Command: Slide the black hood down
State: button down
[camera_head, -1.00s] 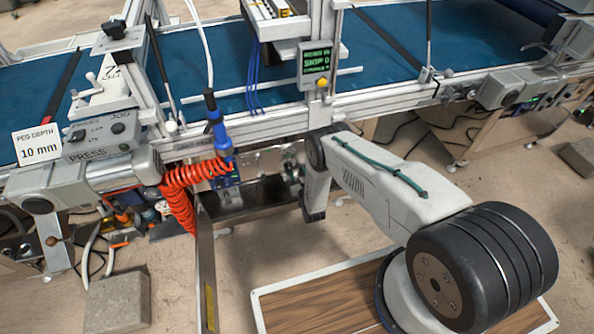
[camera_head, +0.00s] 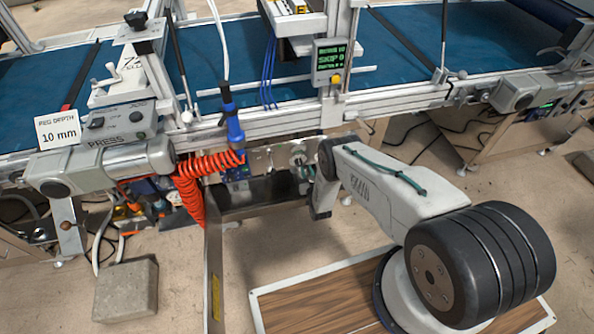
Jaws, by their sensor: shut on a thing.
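A black glossy panel (camera_head: 262,195), which I take for the black hood, is low under the conveyor frame. It lies just below a pale panel (camera_head: 262,162) with small fittings. My arm reaches in from the lower right, and its wrist link (camera_head: 322,195) hangs just right of the black panel. My gripper's fingers are hidden behind that link, so I cannot see whether they touch the hood.
An orange coiled hose (camera_head: 190,185) and a blue-black tool (camera_head: 232,118) hang left of the black panel. A concrete block (camera_head: 126,291) is on the floor at lower left. The blue conveyor (camera_head: 400,55) runs above. A display (camera_head: 330,62) stands on its frame.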

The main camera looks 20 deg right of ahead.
jog(key=shift+f, duration=0.35)
jog(key=c, duration=1.2)
grip_release()
jog(key=shift+c, duration=0.2)
